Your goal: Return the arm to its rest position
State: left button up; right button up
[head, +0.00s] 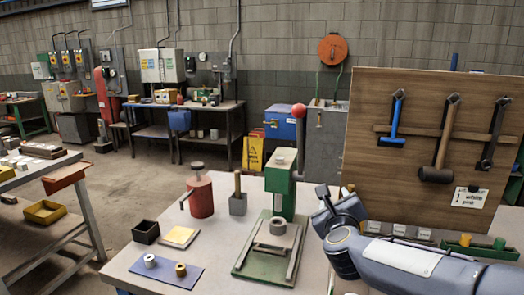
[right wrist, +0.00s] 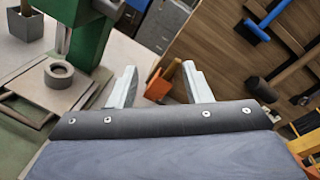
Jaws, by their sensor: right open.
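My right arm (head: 400,262) reaches in from the right edge in the head view, over the right part of the table. Its gripper (head: 326,198) is just right of the green press, seen end-on and small. In the right wrist view the two pale fingers of this gripper (right wrist: 160,78) stand apart. Nothing is held between them; a small orange thing (right wrist: 156,84) shows beyond the gap. My left gripper is in neither view.
The green press (head: 281,188) with a red knob stands on the table (head: 217,250), a grey ring (head: 278,226) on its base. A red canister (head: 200,196), black box (head: 146,232) and blue mat (head: 163,279) lie left. A wooden tool board (head: 420,100) rises behind my arm.

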jog(key=s+d+f+n+g+y+b, duration=0.1)
jog(key=s+f+n+g+y+b, duration=0.15)
jog(key=s+f+n, duration=0.7)
jog(key=s+d+f+n+g+y+b, duration=0.15)
jog(key=s+f+n+g, duration=0.35)
jog(key=s+n, duration=0.7)
jog(key=s+f+n+g+y+b, duration=0.3)
jog(key=s+f+n, duration=0.45)
jog(key=s, duration=0.65)
notch_tip(320, 180, up, 14)
jog(key=s+p, duration=0.1)
jog(key=p, duration=1.5)
jog(key=shift+d+r+h, duration=0.15)
jog(key=shift+d+h, duration=0.05)
jog(key=shift+h, duration=0.1)
jog(key=shift+g, duration=0.25)
